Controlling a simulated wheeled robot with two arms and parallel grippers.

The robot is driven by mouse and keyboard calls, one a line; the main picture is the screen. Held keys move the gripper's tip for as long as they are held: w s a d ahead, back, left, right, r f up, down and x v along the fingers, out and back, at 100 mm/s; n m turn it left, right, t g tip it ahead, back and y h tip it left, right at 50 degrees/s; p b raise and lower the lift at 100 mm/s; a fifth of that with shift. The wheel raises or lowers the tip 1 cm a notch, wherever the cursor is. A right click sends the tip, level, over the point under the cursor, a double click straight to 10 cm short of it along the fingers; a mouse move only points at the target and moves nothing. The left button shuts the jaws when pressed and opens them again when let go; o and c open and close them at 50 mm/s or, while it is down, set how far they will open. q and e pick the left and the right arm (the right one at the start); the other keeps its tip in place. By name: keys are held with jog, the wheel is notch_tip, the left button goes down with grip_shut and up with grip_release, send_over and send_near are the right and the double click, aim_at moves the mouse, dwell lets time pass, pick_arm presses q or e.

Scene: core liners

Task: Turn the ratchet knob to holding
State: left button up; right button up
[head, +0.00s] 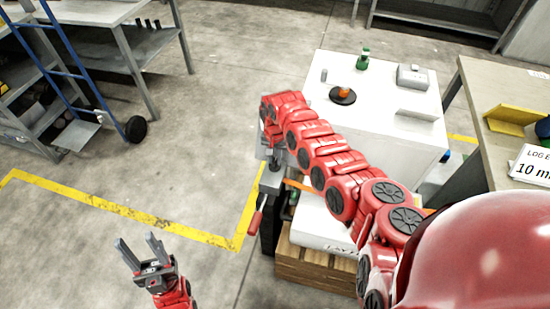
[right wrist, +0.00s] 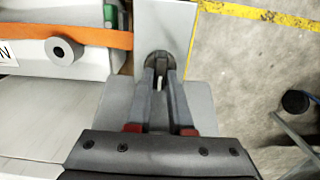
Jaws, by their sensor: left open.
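In the right wrist view, a dark round knob (right wrist: 160,62) sits on a light grey panel (right wrist: 165,22). A small white mark shows just below it, between my fingers. My right gripper (right wrist: 161,72) points at the knob, with one fingertip toward each side of it. Whether the fingers touch or grip it, I cannot tell. In the head view my right arm bends down over the fixture (head: 269,182) and hides the knob. My left gripper (head: 142,250) is open and empty above the floor at the lower left.
An orange strap (right wrist: 60,40) crosses beside the knob's panel. A red-handled lever (head: 257,217) hangs on the fixture's left side. A wooden crate (head: 315,265) stands below. A white table (head: 388,120) with small items is behind; shelving is at the upper left.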

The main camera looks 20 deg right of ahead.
grip_shut()
